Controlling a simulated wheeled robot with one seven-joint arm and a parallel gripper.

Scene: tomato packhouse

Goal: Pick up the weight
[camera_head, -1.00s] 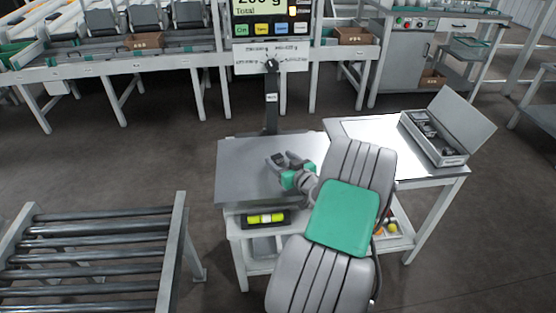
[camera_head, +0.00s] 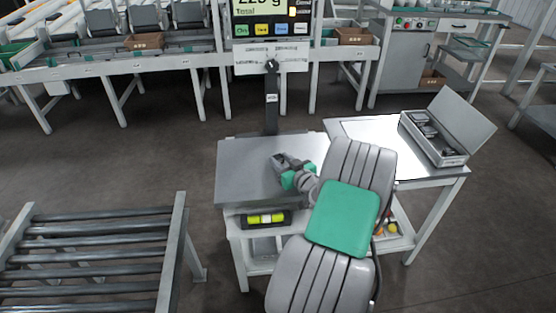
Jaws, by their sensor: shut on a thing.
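My gripper (camera_head: 279,159) is over the grey scale plate (camera_head: 240,160), with its fingers pointing up and left in the head view. The fingers are closed together on the weight, which they hide almost wholly. I cannot tell whether the weight still touches the plate. Behind the plate, the scale's display (camera_head: 272,12) shows a reading in grams, cut off at the top of the picture.
An open grey case (camera_head: 452,160) with several dark weights stands on the white side table (camera_head: 375,132). A roller conveyor (camera_head: 90,250) is at the lower left. My arm covers the plate's right side.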

